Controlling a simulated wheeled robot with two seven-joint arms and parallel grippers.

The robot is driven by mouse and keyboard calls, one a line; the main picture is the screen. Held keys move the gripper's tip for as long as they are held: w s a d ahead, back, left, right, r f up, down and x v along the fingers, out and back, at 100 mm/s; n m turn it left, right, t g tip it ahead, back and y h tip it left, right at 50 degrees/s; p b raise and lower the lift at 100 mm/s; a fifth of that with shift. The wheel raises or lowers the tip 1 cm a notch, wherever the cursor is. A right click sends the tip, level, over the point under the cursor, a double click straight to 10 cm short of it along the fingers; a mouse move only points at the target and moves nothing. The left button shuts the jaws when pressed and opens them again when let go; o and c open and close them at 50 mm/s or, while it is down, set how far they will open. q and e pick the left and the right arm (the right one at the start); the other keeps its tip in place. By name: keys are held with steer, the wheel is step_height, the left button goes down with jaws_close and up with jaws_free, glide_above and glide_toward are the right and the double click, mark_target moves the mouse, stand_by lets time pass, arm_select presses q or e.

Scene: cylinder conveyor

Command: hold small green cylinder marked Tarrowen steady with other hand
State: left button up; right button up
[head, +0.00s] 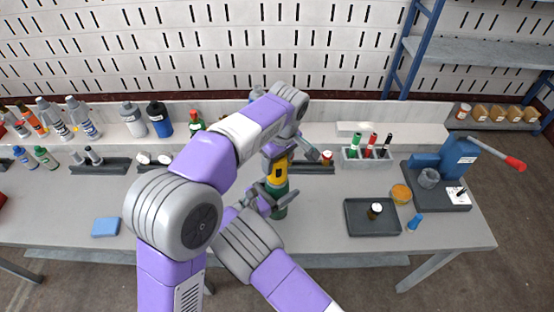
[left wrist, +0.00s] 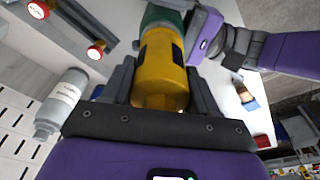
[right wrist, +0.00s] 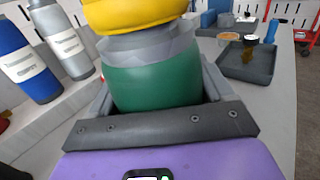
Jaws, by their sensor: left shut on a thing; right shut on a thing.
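A green cylinder (head: 279,208) stands upright just above or on the table's front middle, with a yellow part (head: 280,174) directly above it. My right gripper (right wrist: 155,88) is shut around the green cylinder (right wrist: 152,72), one finger on each side. My left gripper (left wrist: 162,75) comes from above and is shut on the yellow part (left wrist: 160,65), which has a dark patch. A grey band shows between yellow and green in the right wrist view. I cannot tell whether yellow and green are one piece. No name is readable on either, and the fingers partly hide both.
Several bottles line the back left.

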arm_select(q)
steer(key=o, duration=0.4)
steer(key=c, duration=0.6)
steer(key=m, duration=0.4)
steer(key=shift+h, duration=0.3)
steer(key=shift+m, duration=1)
steer(key=m, duration=0.3)
steer(key=shift+h, duration=0.4)
steer(key=shift+m, duration=1.5)
